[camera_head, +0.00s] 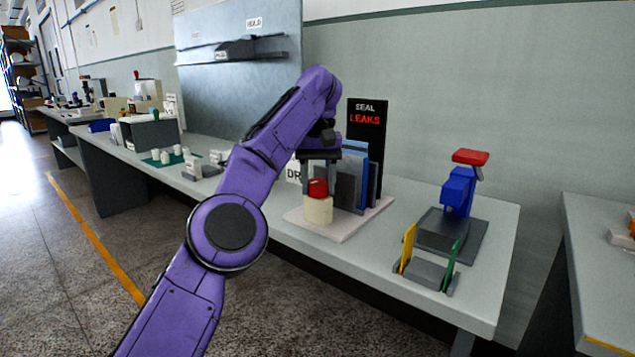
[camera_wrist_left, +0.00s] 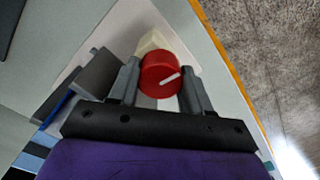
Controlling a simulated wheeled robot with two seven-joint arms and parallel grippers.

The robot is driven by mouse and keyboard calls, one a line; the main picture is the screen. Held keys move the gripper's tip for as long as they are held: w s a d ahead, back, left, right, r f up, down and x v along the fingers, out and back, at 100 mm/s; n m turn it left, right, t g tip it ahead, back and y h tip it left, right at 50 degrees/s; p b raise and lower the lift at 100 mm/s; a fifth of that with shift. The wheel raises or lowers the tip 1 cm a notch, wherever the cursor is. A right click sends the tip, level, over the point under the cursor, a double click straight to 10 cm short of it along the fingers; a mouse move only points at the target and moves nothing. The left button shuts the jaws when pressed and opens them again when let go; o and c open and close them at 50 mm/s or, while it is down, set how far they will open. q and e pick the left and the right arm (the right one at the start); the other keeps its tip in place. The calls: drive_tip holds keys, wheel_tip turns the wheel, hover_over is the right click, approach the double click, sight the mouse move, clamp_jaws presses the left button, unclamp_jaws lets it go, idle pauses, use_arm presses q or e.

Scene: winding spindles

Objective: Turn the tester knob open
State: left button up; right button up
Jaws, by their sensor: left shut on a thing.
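The red tester knob (camera_head: 318,188) sits on top of a cream-coloured body on the tester's pale base (camera_head: 352,221). In the left wrist view the knob (camera_wrist_left: 160,74) is round, with a white pointer line slanting up toward the right. My left gripper (camera_head: 320,180) reaches down over the knob. In the left wrist view its two fingers (camera_wrist_left: 161,80) stand on either side of the knob and are shut on it. A black sign reading "SEAL LEAKS" (camera_head: 366,125) stands behind the tester. My right gripper is not in view.
Grey and blue upright plates (camera_head: 352,175) stand close behind and right of the knob. Further right is a grey fixture with a blue post and red top (camera_head: 470,157). The bench front edge has open floor before it.

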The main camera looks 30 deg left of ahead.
sight(318, 181)
use_arm(q)
drive_tip(key=shift+n, duration=0.5)
drive_tip(key=o, duration=1.1)
drive_tip(key=shift+c, duration=0.2)
wheel_tip(318, 181, up, 11)
drive_tip(key=p, duration=1)
drive_tip(key=shift+f+p, duration=0.15)
drive_tip(key=shift+p, duration=0.15)
drive_tip(key=shift+f, duration=0.1)
